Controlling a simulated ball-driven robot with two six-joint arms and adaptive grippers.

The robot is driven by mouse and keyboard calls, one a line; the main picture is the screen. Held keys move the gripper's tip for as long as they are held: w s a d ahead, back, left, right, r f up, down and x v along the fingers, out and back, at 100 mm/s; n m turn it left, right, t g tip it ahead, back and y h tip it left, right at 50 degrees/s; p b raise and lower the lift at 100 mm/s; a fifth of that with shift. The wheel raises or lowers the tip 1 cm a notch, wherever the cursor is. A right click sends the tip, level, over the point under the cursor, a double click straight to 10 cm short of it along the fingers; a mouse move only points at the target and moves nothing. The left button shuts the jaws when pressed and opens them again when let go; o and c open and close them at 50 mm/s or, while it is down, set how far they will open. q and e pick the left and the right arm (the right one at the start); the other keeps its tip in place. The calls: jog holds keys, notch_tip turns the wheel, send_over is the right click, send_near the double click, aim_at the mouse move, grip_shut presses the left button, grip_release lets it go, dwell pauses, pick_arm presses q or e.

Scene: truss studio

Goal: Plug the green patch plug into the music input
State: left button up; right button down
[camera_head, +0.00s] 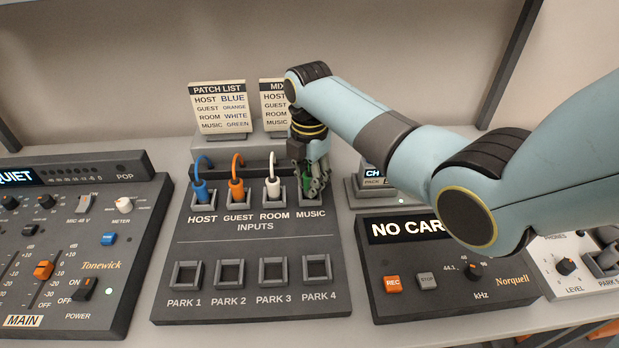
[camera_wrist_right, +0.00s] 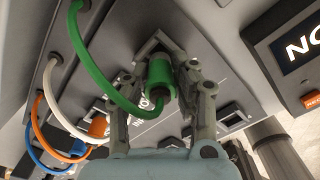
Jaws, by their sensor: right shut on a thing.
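The green patch plug (camera_wrist_right: 160,75) is between the fingers of my right gripper (camera_wrist_right: 168,80), which is shut on it. In the head view my right gripper (camera_head: 316,178) is over the music input (camera_head: 312,200), with a bit of the green plug (camera_head: 306,180) showing. In the right wrist view the plug's tip is at or in the square socket; how deep it sits cannot be told. The blue plug (camera_head: 200,191), orange plug (camera_head: 236,190) and white plug (camera_head: 273,188) stand in the host, guest and room inputs. My left gripper is not in view.
The park sockets (camera_head: 229,273) in the front row are empty. A mixer (camera_head: 70,250) stands at left and a recorder (camera_head: 450,270) at right. The patch list card (camera_head: 219,107) stands behind the patch panel (camera_head: 255,238).

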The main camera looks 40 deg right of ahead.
aim_at(309, 174)
jog(key=shift+p, duration=0.35)
jog(key=shift+f+b, duration=0.4)
jog(key=shift+f, duration=0.2)
dwell(0.6)
jog(key=c, duration=1.4)
grip_release()
notch_tip(309, 174, up, 9)
jog(key=p, duration=0.9)
jog(key=shift+f, duration=0.2)
notch_tip(309, 174, up, 2)
jog(key=shift+r+p, duration=0.25)
jog(key=shift+p, duration=1)
jog(key=shift+f, duration=0.1)
